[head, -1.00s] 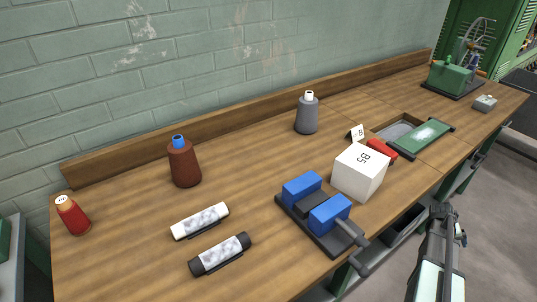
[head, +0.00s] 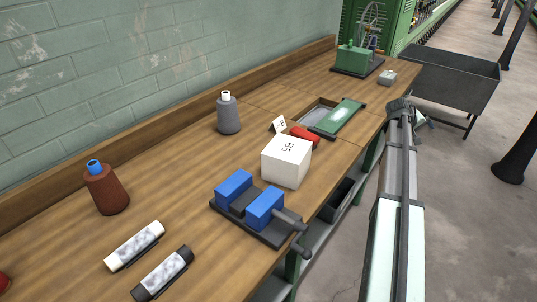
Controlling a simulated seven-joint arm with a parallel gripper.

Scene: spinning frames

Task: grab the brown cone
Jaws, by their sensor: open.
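The brown cone (head: 107,190) with a blue top stands upright on the wooden bench at the left, near the wall-side ledge. My gripper (head: 400,104) is at the far end of my arm, at the right, by the bench's front edge and well away from the cone. Its fingers are small in the picture. It is open and nothing shows in it.
A grey cone (head: 228,114) stands further back. A green machine (head: 358,58) is at the far end.

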